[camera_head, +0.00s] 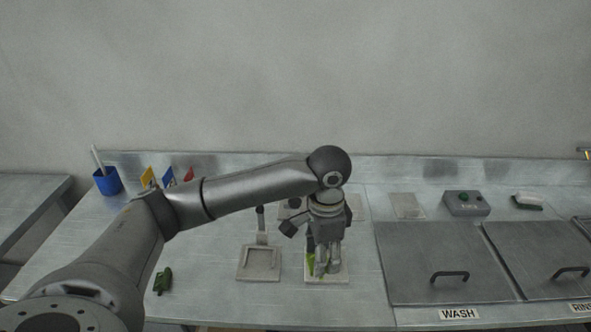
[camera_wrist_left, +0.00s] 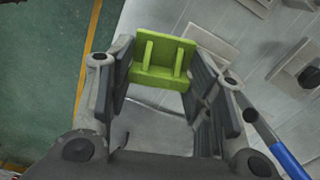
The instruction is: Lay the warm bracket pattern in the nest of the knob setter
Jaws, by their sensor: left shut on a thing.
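My left gripper (camera_head: 325,270) points down over a light plate fixture (camera_head: 340,279) and is shut on the lime-green bracket pattern (camera_head: 311,264). In the left wrist view the bracket (camera_wrist_left: 163,73) shows as a plate with two upright ribs between the fingers. The gripper hides much of the fixture, and I cannot tell whether the bracket touches it. To its left stands another light fixture (camera_head: 260,277) with a square recess and a dark-topped post behind it. I cannot tell which fixture is the knob setter. My right gripper is not in view.
A dark green piece (camera_head: 162,281) lies on the metal bench at left. A blue cup (camera_head: 107,182) and small coloured flags (camera_head: 168,176) stand behind. WASH lid (camera_head: 440,265), a grey control box (camera_head: 466,203) and a brush (camera_head: 527,201) are at right.

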